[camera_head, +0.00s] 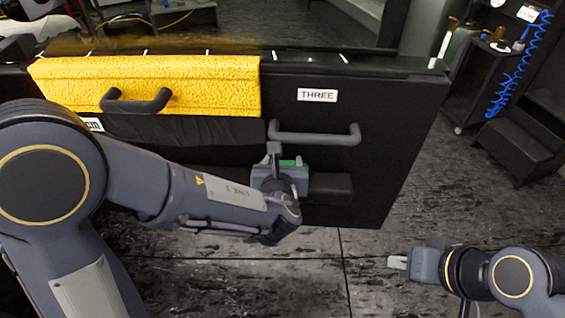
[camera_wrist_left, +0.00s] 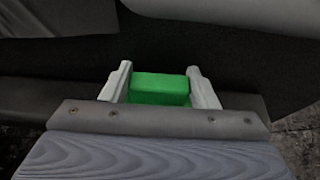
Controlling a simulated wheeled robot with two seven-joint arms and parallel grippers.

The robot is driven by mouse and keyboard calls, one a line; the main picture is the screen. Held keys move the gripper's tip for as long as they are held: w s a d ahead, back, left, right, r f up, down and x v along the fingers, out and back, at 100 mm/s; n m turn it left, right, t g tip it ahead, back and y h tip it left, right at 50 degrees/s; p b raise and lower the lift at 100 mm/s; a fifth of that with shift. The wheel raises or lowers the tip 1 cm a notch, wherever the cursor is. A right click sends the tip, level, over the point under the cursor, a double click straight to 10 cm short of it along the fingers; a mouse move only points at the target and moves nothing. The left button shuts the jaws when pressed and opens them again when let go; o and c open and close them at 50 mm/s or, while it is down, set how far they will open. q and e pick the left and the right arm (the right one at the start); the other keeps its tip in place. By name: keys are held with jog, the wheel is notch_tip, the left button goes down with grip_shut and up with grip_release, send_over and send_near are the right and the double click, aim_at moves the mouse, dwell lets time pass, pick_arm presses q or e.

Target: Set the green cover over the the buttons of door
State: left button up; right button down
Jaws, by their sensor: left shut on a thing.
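The green cover (camera_wrist_left: 160,88) sits between the two light fingers of my left gripper (camera_wrist_left: 158,76), which is shut on it. In the head view a sliver of the green cover (camera_head: 291,162) shows at my left gripper (camera_head: 278,158), just below the grey handle. The black door (camera_head: 385,120) carries a "THREE" label (camera_head: 317,95) and a dark armrest-like ledge (camera_head: 330,187) beside the gripper. I cannot make out the door's buttons. My right gripper (camera_head: 397,262) is low at the right, away from the door; its finger gap cannot be made out.
A yellow panel with a dark handle (camera_head: 136,103) covers the door's upper left. The grey handle (camera_head: 314,137) juts out right above my left gripper. A black cart (camera_head: 480,90) and steps (camera_head: 520,145) stand at the right. The floor (camera_head: 440,200) between is clear.

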pick_arm(q)
jog(key=shift+f+b, duration=0.3)
jog(key=shift+b, duration=0.1)
jog(key=o, duration=1.1)
jog(key=p+v, duration=0.1)
jog(key=v, duration=0.6)
jog(key=shift+s+r, duration=0.15)
jog(key=shift+s, duration=0.25)
